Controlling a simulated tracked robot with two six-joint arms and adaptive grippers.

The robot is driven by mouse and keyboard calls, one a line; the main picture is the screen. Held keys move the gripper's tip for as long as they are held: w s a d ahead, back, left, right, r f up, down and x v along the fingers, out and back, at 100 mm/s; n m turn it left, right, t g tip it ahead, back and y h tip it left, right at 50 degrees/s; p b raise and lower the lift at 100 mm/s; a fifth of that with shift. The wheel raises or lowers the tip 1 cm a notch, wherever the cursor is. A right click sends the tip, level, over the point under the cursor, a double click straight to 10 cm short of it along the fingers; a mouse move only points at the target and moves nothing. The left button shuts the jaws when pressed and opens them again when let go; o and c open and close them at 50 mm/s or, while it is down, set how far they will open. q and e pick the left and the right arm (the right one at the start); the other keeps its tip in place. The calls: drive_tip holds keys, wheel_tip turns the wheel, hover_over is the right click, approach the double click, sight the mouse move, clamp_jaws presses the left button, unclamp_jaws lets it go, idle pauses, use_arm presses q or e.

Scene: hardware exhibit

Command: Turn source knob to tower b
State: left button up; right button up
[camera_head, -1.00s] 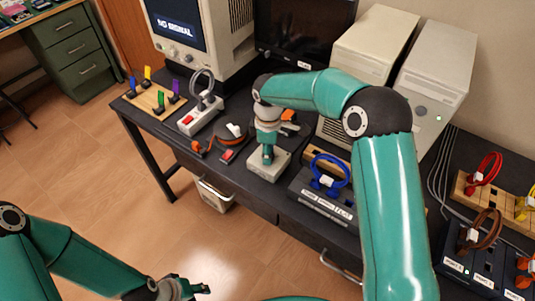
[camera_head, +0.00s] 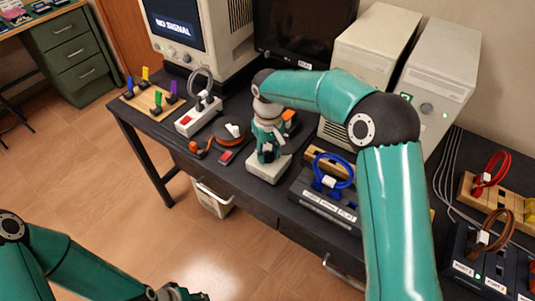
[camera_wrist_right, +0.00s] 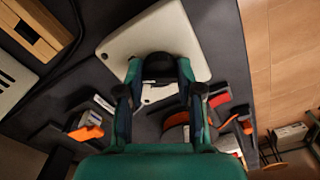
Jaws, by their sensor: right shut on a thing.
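The source knob (camera_wrist_right: 160,66) is dark and sits on a cream switch box (camera_wrist_right: 190,32). In the head view the box (camera_head: 268,170) stands near the desk's front edge. My right gripper (camera_head: 267,152) points down onto the box, and in the right wrist view its fingers (camera_wrist_right: 158,85) close on both sides of the knob. The knob's pointer and the box's markings cannot be read. Two beige computer towers stand behind, a left one (camera_head: 375,38) and a right one (camera_head: 440,65). My left gripper (camera_head: 180,292) is low at the bottom edge, away from the desk; its fingers are unclear.
A CRT monitor (camera_head: 198,30) reads "NO SIGNAL". A power strip (camera_head: 198,117) with a red switch and a blue cable (camera_head: 334,170) on a dark unit flank the box. Red and brown cables lie at the right. The floor (camera_head: 85,200) before the desk is clear.

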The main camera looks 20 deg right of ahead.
sight(268, 153)
drive_tip(key=shift+m+b, duration=0.3)
drive_tip(key=shift+m, duration=1.3)
drive_tip(key=o, duration=1.2)
drive_tip(key=shift+c, duration=0.2)
wheel_tip(268, 153, up, 12)
drive_tip(key=shift+f, duration=0.1)
